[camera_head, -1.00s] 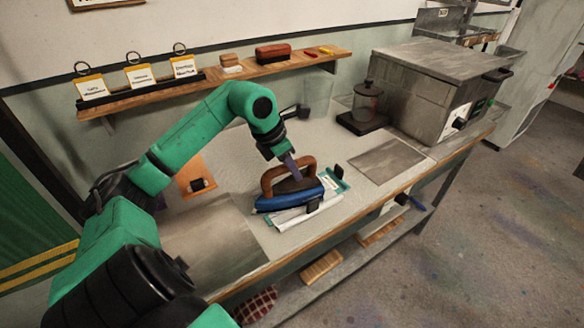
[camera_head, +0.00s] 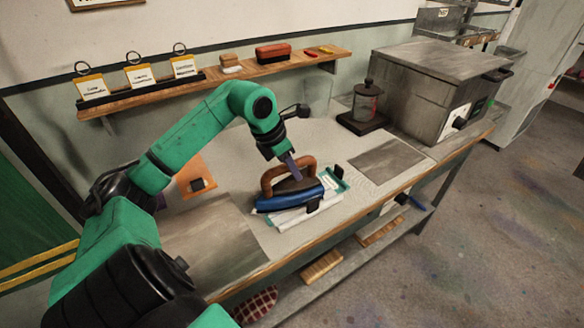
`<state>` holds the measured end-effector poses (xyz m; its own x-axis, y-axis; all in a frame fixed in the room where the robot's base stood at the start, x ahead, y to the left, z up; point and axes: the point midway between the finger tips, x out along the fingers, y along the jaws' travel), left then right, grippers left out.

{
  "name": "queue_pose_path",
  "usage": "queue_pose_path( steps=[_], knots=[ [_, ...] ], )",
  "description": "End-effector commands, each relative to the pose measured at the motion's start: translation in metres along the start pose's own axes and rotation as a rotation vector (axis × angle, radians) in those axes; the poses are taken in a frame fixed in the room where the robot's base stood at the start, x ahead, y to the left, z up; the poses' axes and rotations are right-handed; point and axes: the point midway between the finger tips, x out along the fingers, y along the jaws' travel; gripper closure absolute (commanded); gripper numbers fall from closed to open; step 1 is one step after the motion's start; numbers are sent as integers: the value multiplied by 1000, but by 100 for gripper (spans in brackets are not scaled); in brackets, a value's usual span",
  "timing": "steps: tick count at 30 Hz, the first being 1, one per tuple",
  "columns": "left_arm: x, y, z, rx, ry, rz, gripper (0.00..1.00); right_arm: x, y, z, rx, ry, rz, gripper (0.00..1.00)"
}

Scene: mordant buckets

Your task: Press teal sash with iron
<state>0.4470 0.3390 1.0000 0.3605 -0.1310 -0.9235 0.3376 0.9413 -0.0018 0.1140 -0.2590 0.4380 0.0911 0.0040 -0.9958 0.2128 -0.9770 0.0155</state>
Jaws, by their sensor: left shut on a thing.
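The iron (camera_head: 288,198) has a blue body and a brown wooden handle. It rests over a white pad and the teal sash (camera_head: 333,187) on the worktop. Small black clips stand at the pad's edges. My left gripper (camera_head: 291,174) reaches down from above and is shut on the iron's handle, its fingertips partly hidden by the handle. My right gripper is not in view.
A grey metal plate (camera_head: 387,161) lies right of the iron, and another grey sheet (camera_head: 212,236) lies left. A shelf (camera_head: 240,80) runs along the wall.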

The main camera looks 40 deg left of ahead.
Motion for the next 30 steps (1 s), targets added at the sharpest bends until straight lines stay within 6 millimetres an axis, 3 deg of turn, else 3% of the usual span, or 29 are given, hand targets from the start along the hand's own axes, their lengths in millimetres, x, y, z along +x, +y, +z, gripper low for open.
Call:
queue_pose_path(
  steps=[8, 24, 30],
  knots=[
    [-2, 0, 0, 0, 2, 0, 100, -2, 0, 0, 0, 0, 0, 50],
    [-46, 0, 19, 0, -4, 2, 100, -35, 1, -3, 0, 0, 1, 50],
    [-48, 0, 20, 0, -5, 1, 100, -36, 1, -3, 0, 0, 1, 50]
  ],
)
